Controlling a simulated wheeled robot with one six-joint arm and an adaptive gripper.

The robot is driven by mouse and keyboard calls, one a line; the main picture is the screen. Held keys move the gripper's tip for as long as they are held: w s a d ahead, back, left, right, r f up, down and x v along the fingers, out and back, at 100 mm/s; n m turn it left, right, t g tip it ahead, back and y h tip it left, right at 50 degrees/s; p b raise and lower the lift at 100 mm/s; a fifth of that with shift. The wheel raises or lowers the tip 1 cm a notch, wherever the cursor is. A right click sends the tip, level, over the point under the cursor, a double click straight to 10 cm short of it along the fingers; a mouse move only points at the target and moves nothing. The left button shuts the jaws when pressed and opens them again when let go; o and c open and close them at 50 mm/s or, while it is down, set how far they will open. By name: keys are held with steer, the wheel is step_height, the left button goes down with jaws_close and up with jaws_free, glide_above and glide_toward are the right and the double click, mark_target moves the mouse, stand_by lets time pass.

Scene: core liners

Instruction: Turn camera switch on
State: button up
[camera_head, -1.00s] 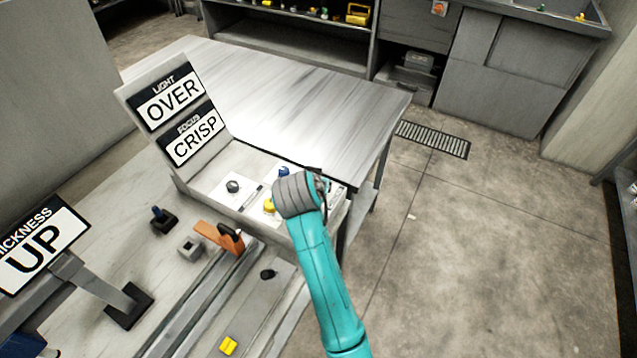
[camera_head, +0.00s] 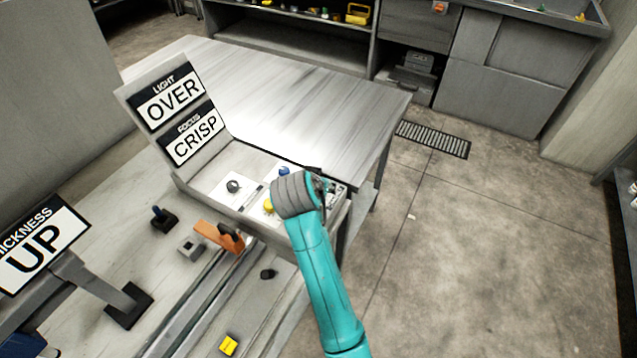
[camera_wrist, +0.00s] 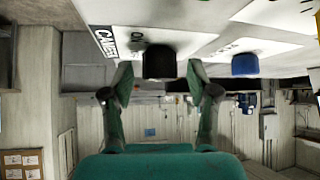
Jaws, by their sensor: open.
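In the wrist view, a white panel with a partly readable camera label (camera_wrist: 105,42) runs along the top, seen upside down. A black knob (camera_wrist: 158,62) sticks out from it. My gripper (camera_wrist: 158,77) is open, with one fingertip on each side of the black knob; I cannot tell whether they touch it. A blue knob (camera_wrist: 245,65) is to the right of the fingers. In the head view, my wrist hides the black knob and most of my gripper at the right end of the control box (camera_head: 238,158). The blue knob also shows there (camera_head: 284,171).
A dark knob (camera_head: 233,186) and a yellow knob (camera_head: 268,205) sit on the box left of my wrist. The signs read OVER (camera_head: 170,100), CRISP (camera_head: 195,138) and UP (camera_head: 38,247). An orange part (camera_head: 219,235) stands in front. The table behind is clear.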

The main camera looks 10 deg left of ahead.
steer(key=d+v, duration=0.1)
steer(key=v, duration=1)
steer(key=shift+a+r, duration=0.2)
steer(key=shift+a, duration=0.25)
steer(key=shift+s, duration=0.1)
